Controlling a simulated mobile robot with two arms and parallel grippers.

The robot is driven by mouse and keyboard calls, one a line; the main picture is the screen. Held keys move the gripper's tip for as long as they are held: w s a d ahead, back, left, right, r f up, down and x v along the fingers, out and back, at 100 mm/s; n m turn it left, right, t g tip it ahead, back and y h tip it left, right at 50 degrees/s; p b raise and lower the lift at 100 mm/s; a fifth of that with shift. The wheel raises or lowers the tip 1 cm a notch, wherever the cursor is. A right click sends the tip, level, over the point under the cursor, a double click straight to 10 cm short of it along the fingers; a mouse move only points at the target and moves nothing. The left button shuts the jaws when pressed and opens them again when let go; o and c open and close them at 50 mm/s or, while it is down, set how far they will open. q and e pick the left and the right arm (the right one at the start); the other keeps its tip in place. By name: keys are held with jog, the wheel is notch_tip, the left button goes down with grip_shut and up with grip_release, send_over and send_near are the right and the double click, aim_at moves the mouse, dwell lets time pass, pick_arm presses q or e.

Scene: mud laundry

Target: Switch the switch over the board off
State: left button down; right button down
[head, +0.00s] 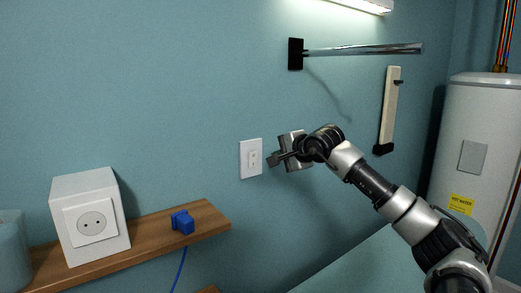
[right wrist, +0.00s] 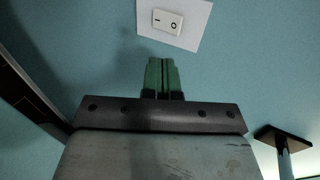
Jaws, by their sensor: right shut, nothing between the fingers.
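A white wall switch (head: 251,158) is mounted on the blue wall, right of the wooden shelf. In the right wrist view its plate and rocker (right wrist: 167,21), marked I and O, show at the top edge. I cannot tell which side of the rocker is pressed in. My right gripper (head: 271,159) is just right of the switch plate in the head view. Its green fingertips (right wrist: 162,62) are shut with nothing between them, and appear just below the plate in the wrist view, apart from the rocker. A pale teal surface (head: 365,262), perhaps the board, lies below. My left gripper is not in view.
The wooden shelf (head: 215,222) carries a white socket box (head: 90,218), a blue plug (head: 182,222) and a blue container (head: 10,252). A metal rod (head: 365,50) sticks out above my arm. A white water heater (head: 478,150) stands at the right.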

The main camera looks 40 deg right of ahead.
aim_at(255, 154)
jog(key=p+x, duration=0.1)
jog(key=x, duration=0.1)
jog(key=r+p+x, duration=0.1)
jog(key=x, duration=0.2)
jog(key=p+x, duration=0.1)
jog(key=x, duration=0.1)
jog(key=shift+w+r, duration=0.15)
jog(key=shift+w, duration=0.55)
jog(key=shift+w+d+p, duration=0.15)
jog(key=shift+w+p, duration=0.3)
jog(key=shift+w, duration=0.15)
jog(key=shift+w+r+p, duration=0.2)
jog(key=shift+r+p, duration=0.15)
jog(key=shift+p, duration=0.75)
jog(key=shift+w+f+g, duration=0.15)
jog(key=shift+f+g, duration=0.15)
jog(key=shift+f, duration=0.1)
jog(key=shift+r, duration=0.1)
